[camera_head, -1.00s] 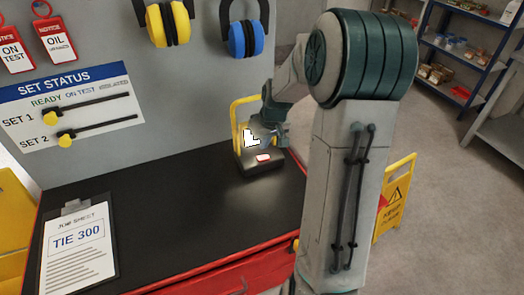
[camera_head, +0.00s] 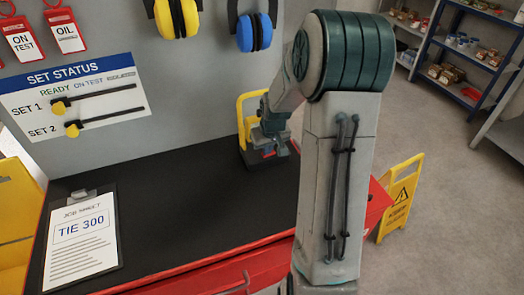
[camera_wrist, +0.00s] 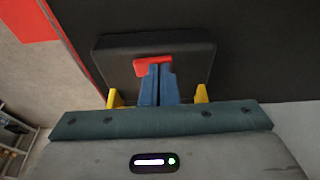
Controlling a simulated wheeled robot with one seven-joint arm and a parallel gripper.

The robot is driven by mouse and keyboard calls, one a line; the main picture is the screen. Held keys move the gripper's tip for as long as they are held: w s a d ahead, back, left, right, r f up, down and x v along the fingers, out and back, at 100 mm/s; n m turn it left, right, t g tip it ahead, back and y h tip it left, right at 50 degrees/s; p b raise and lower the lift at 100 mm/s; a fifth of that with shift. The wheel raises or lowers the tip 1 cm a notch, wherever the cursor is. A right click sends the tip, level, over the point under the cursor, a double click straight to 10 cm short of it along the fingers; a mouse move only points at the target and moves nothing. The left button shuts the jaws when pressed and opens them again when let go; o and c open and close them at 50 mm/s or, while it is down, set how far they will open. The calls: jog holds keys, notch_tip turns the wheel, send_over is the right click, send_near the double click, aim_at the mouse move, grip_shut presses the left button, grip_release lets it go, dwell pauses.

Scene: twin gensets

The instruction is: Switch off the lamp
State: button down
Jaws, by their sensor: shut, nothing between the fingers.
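The lamp (camera_head: 240,122) has a yellow frame and a dark base, and stands at the back right of the black bench top. No light shows from it or on the bench around it; its face is largely hidden behind my gripper. Its red switch (camera_wrist: 141,67) lies on the dark base (camera_wrist: 112,60) in the wrist view. My gripper (camera_wrist: 158,69) is shut and empty, its blue fingertips at the switch and covering its right part. They appear to touch it. In the head view my gripper (camera_head: 269,151) is right over the base.
The bench top (camera_head: 190,190) is clear left of the lamp, up to a clipboard (camera_head: 82,245). A grey board with a status panel (camera_head: 75,95) and ear defenders (camera_head: 254,32) rises behind. A yellow floor sign (camera_head: 399,195) stands at the right.

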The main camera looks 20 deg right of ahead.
aim_at(272, 153)
jog(key=shift+a+p, duration=0.35)
jog(key=shift+p, duration=0.1)
jog(key=shift+d, duration=1.15)
notch_tip(272, 153, up, 4)
jog(key=p, duration=0.3)
jog(key=shift+r, duration=0.25)
jog(key=shift+s+r, duration=0.15)
jog(key=shift+r, duration=0.25)
jog(key=b+v, duration=0.1)
jog(key=v, duration=0.7)
jog(key=shift+s+a+r, duration=0.25)
jog(key=shift+a+r, duration=0.05)
